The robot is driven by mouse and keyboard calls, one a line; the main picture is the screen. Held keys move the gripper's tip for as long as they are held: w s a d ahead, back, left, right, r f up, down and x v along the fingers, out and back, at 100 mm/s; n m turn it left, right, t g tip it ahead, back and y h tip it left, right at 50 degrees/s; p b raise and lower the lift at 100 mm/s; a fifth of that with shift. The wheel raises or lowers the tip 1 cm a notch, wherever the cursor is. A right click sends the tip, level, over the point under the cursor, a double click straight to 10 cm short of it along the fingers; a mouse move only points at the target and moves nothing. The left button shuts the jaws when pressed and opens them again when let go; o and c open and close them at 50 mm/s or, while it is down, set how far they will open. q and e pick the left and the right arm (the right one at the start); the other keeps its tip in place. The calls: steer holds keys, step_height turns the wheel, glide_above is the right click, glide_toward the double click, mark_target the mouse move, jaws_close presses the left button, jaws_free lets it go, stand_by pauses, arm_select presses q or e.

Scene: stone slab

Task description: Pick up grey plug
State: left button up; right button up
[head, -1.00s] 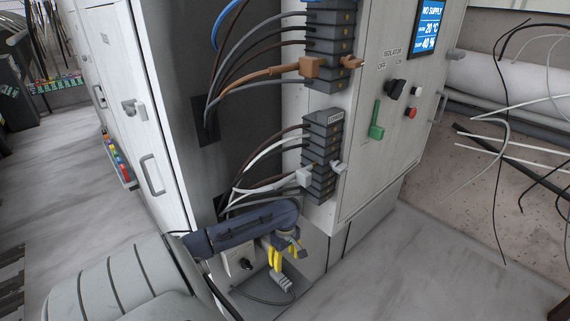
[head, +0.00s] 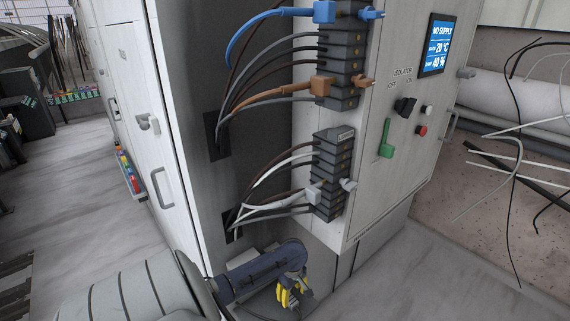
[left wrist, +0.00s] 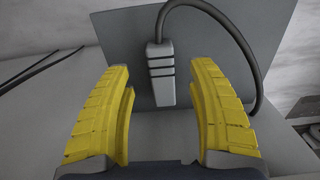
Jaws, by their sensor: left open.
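The grey plug (left wrist: 160,72) shows in the left wrist view. It has dark bands, and a dark cable loops from its top end round to the right. It sits against a flat grey surface, between my left gripper's yellow fingers, with a gap on both sides. My left gripper (left wrist: 162,78) is open and holds nothing. In the head view the left gripper (head: 290,295) is low, by the foot of the cabinet. There I cannot make out the plug, which the gripper seems to cover. My right gripper is not in view.
The pale cabinet (head: 365,215) rises right beside my left arm. Blue (head: 323,12), brown (head: 321,86) and white (head: 313,191) connectors sit in its dark terminal blocks with loose cables. A green handle (head: 386,138) sticks out of the front.

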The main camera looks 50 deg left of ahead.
mark_target(292, 299)
arm_select(q)
steer(key=shift+f, duration=2.6)
steer(key=shift+o, duration=0.2)
jaws_close()
